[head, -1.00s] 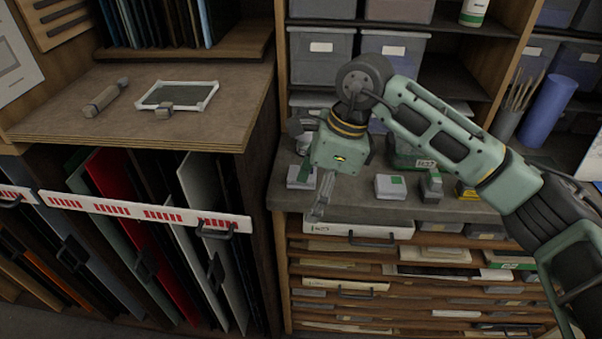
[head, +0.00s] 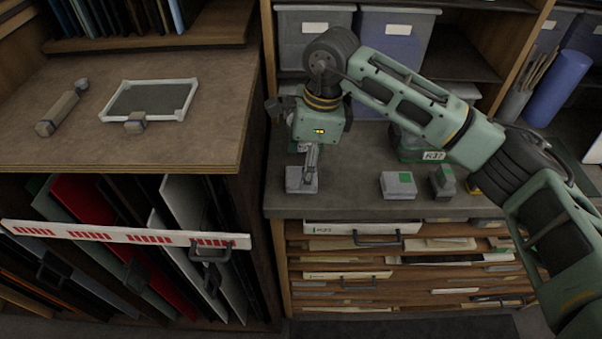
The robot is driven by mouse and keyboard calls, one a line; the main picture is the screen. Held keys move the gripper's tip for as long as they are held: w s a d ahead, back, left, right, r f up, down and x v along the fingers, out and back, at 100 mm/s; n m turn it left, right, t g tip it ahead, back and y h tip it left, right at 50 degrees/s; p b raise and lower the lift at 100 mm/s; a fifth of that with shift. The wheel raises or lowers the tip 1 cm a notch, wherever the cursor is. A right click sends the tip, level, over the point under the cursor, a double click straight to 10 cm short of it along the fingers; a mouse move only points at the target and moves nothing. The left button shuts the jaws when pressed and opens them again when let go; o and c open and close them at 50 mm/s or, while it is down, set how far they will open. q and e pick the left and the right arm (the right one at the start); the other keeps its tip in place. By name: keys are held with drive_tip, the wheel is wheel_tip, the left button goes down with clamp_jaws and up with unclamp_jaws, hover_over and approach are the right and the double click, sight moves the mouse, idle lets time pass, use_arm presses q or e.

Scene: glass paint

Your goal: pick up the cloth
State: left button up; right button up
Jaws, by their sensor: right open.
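No cloth can be made out for certain in the head view. A small grey block-like item (head: 301,182) lies on the grey counter (head: 345,195), close to its front edge, and I cannot tell what it is. My right gripper (head: 311,158) hangs over this item, pointing down. Its fingers are seen edge-on, are open, and hold nothing that I can see. They overlap the item in the picture, and I cannot tell whether they touch it. My left gripper is not in view.
A grey-and-green block (head: 398,186) and a similar block (head: 443,182) stand to the right on the counter. A white-framed glass panel (head: 150,84) and a grey cylindrical tool (head: 60,113) lie on the wooden bench (head: 190,148). Grey bins (head: 395,50) stand behind my right arm.

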sight(301, 175)
drive_tip(key=f, duration=0.1)
drive_tip(key=f+p, duration=0.1)
drive_tip(key=shift+w+a+f, duration=0.2)
drive_tip(key=shift+a+f, duration=0.1)
drive_tip(key=shift+w+a+f, duration=0.1)
drive_tip(key=shift+f, duration=0.65)
drive_tip(key=c, duration=0.9)
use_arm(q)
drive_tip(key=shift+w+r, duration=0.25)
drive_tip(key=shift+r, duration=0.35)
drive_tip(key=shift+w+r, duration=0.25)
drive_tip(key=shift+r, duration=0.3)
use_arm(e)
drive_tip(key=c, duration=0.3)
